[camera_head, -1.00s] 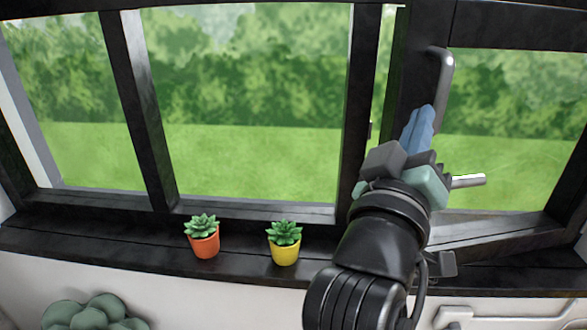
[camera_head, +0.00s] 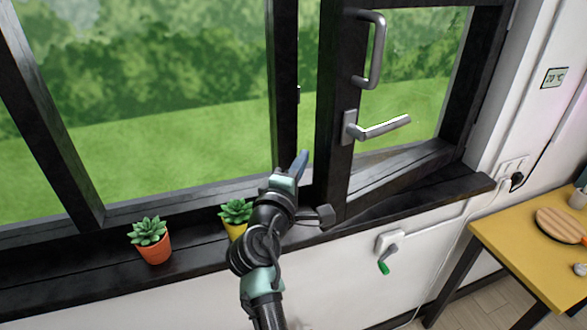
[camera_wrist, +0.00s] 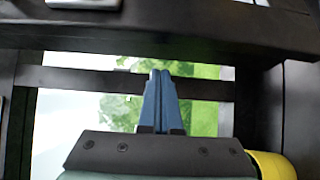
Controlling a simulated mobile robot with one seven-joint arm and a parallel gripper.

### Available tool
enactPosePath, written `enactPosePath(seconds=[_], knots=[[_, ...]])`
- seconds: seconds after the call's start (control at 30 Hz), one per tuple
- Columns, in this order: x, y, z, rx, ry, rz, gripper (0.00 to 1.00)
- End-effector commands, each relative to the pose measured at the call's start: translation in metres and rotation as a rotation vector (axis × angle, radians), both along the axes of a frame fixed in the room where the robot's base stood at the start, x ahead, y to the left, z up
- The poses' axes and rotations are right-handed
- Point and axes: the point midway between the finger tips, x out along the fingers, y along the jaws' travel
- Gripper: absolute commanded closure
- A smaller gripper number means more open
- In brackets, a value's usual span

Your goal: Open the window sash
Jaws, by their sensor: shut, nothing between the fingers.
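The window sash (camera_head: 331,100) is the dark framed pane on the right. It stands ajar, with a narrow gap between its left stile and the fixed post (camera_head: 285,90). Its lever handle (camera_head: 385,127) points right, roughly level, and a grey pull bar (camera_head: 377,50) is above it. My gripper (camera_head: 303,158) is shut and empty, its blue fingers pointing up at the gap, left of and below the handle. In the wrist view the fingers (camera_wrist: 160,80) are together, with greenery behind them and dark frame bars around. I cannot tell whether they touch the sash.
An orange pot with a succulent (camera_head: 153,247) stands on the dark sill (camera_head: 80,281). A yellow pot (camera_head: 236,230) is close to my gripper's left, partly hidden by my arm. A yellow table (camera_head: 505,240) with a round wooden board (camera_head: 560,225) is at the right.

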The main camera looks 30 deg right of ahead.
Motion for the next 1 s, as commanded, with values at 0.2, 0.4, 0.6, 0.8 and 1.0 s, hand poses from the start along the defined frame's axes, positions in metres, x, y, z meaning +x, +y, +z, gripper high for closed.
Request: enactPosePath(seconds=[0.2,0.4,0.6,0.8,1.0], knots=[[0.007,-0.02,0.004,0.002,0.0,-0.001,1.0],[-0.016,-0.02,0.003,0.001,0.0,-0.001,1.0],[-0.024,-0.019,0.001,0.0,-0.001,0.001,1.0],[-0.025,-0.019,0.0,0.0,-0.002,0.0,1.0],[-0.029,-0.022,0.0,0.001,-0.002,-0.004,1.0]])
